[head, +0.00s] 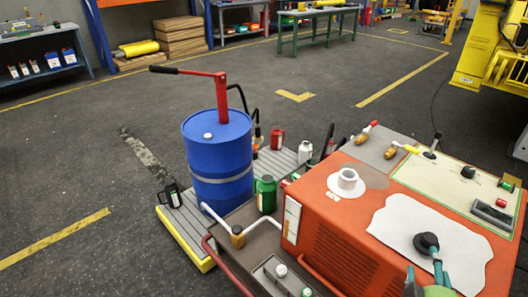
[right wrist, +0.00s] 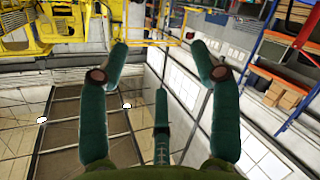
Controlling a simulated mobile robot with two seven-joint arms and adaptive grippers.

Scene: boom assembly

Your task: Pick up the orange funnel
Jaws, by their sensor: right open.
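I cannot make out an orange funnel in either view. The orange cabinet (head: 345,245) carries a white flanged neck (head: 347,183) on its top. My right gripper (head: 424,274) shows only partly at the bottom right of the head view, over the cabinet's front right. In the right wrist view its teal fingers (right wrist: 159,52) are spread apart with nothing between them. That view faces up into the hall, away from the cabinet top. My left gripper is not in view.
A blue drum (head: 218,160) with a red pump handle stands left on a grey platform (head: 182,222). The floor (head: 80,180) at left is clear.

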